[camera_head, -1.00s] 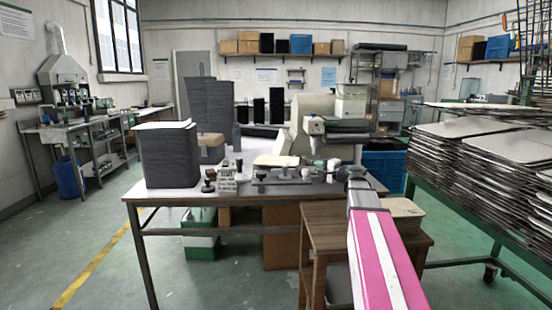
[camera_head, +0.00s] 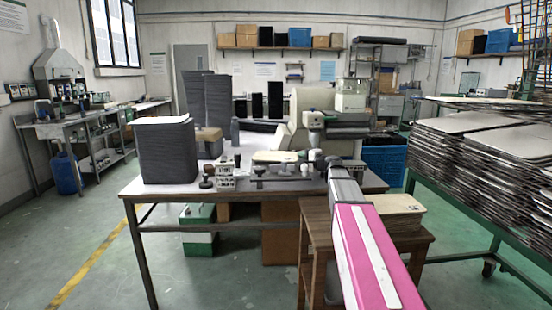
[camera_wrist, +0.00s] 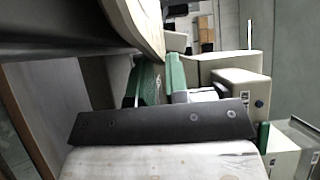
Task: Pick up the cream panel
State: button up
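A cream panel (camera_head: 276,157) lies flat at the machine on the worktable. A stack of cream panels (camera_head: 397,204) sits on the wooden stool, just right of my pink arm; I cannot tell which panel is meant. My gripper (camera_head: 338,166) is at the table's front edge, left of the stack and right of the flat panel; its fingers are too small to make out. In the wrist view, a curved cream edge (camera_wrist: 139,22) shows at upper left, apart from the dark plate with screws.
The worktable (camera_head: 160,190) holds a tall dark stack (camera_head: 168,152), small tools and a cream machine. The wooden stool (camera_head: 318,222) stands close under my arm. A green rack (camera_head: 440,200) with piled trays is at right. Floor at left is open.

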jog(key=shift+x, duration=1.1)
grip_shut()
